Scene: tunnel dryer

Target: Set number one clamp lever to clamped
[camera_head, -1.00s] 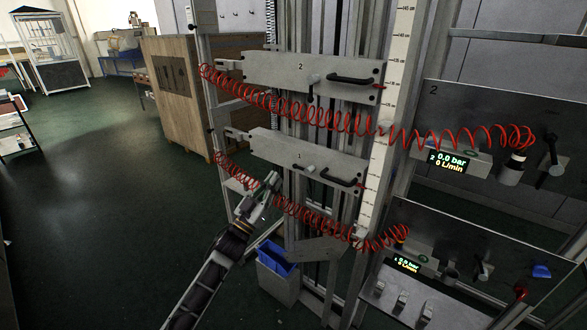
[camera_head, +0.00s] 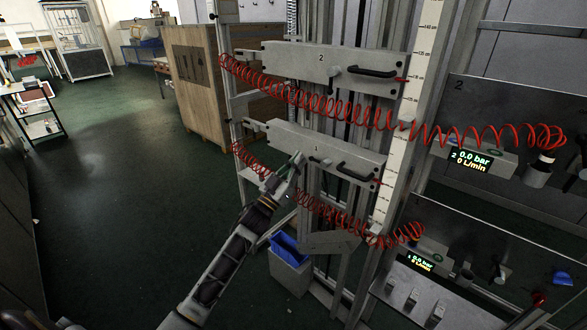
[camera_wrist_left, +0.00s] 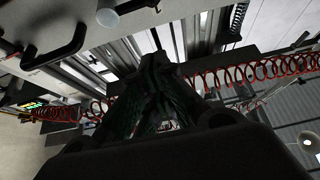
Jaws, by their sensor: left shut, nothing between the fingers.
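The number 1 plate (camera_head: 285,138) is a grey metal plate on the column, below plate 2. Its clamp lever (camera_head: 320,162) is small and pale, just right of my left gripper's tips; its exact angle is hard to read. My left gripper (camera_head: 297,160) is shut and empty, in front of the plate's lower edge; I cannot tell whether it touches the lever. In the left wrist view the shut fingers (camera_wrist_left: 155,62) point toward the column, and a pale round knob end (camera_wrist_left: 107,17) shows above and left of them. My right gripper is out of view.
Plate 2 (camera_head: 290,62) has its own lever (camera_head: 333,76) and black handle (camera_head: 372,71). A black handle (camera_head: 355,173) sits right of lever 1. Red coiled hoses (camera_head: 330,213) hang close around my left gripper. A blue bin (camera_head: 287,247) stands below.

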